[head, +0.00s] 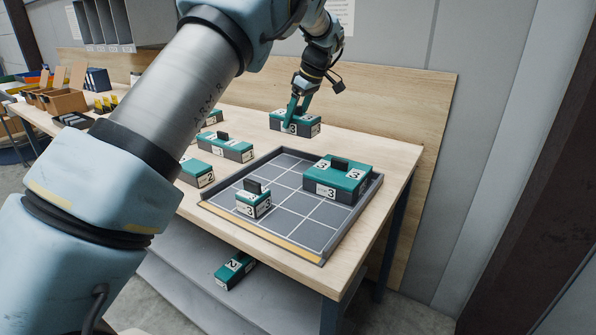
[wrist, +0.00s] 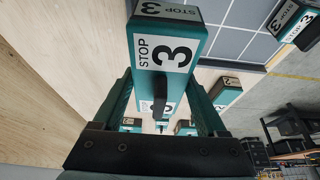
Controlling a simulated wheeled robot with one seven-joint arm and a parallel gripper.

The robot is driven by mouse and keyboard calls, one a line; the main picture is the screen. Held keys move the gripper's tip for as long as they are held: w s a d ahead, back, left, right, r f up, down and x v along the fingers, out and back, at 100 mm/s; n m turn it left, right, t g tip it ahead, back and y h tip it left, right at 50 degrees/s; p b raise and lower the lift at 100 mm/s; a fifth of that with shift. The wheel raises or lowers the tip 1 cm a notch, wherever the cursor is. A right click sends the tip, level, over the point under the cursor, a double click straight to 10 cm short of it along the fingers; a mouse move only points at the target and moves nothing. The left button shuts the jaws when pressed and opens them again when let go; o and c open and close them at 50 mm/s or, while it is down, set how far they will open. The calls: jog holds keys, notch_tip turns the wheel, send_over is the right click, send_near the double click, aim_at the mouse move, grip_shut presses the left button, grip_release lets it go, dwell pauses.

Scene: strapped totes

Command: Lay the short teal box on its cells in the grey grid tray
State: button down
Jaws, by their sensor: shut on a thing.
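My gripper (head: 297,108) is shut on a teal box (head: 308,123) with a dark lower part and a white "3" label. They are at the back of the table, beyond the grid tray; I cannot tell whether the box touches the tabletop. In the wrist view the box (wrist: 180,22) reaches out between the two fingers of my gripper (wrist: 160,90), its "STOP 3" label facing the camera. The grey grid tray (head: 283,227) lies at the table's right front. A large teal "3" box (head: 345,171) sits in its back right cells, and a small "3" box (head: 252,202) in its front left part.
One box (head: 234,270) lies on the lower shelf. A wooden panel (head: 400,95) rises behind the table. Several tray cells are bare.

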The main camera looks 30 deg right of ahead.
aim_at(310, 117)
jog(key=shift+w+d+f, duration=0.1)
jog(key=shift+f, duration=0.4)
jog(key=shift+w+d+f, duration=0.1)
jog(key=shift+f, duration=0.35)
notch_tip(310, 117, down, 9)
jog(key=shift+p, duration=1.25)
jog(key=shift+f, duration=0.1)
jog(key=shift+c, duration=1)
grip_release()
jog(key=b+v, duration=0.2)
jog(key=v, duration=1)
jog(key=shift+b, duration=0.4)
